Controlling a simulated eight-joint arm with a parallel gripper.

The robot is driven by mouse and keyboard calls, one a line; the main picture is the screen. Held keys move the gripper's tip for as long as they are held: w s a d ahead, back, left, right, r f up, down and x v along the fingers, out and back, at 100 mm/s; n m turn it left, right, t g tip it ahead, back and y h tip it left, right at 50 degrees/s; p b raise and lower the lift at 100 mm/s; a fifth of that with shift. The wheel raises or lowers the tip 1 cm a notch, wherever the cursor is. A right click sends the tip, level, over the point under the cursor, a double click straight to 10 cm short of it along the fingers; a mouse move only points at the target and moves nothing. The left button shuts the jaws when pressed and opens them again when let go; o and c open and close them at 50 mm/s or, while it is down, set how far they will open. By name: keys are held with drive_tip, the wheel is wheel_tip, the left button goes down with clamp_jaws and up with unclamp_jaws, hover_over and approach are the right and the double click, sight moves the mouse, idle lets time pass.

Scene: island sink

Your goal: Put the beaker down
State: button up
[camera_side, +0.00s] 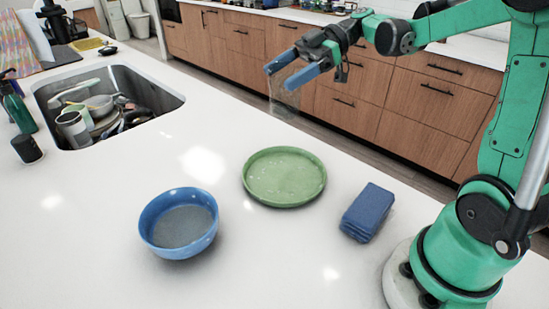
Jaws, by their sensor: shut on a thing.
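My gripper (293,74) is in the upper middle, with its blue fingers pointing down and to the left. It is shut on a clear, see-through beaker (284,99), which hangs below and between the fingers. The beaker is faint against the wooden drawers and its exact outline is hard to make out. It is held in the air, apart from the counter (110,220), and appears near the counter's far edge.
A green plate (285,178) lies mid-counter. A blue bowl (178,223) is in front left and a folded blue cloth (367,212) to the right. A sink (165,101) full of dishes is at left. Clear counter lies between sink and plate.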

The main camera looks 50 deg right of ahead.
wheel_tip(320, 180, down, 16)
drive_tip(key=shift+r, duration=0.25)
idle(0.3)
drive_tip(key=o, duration=1.2)
drive_tip(key=shift+f, duration=0.1)
drive_tip(key=shift+v, duration=2.75)
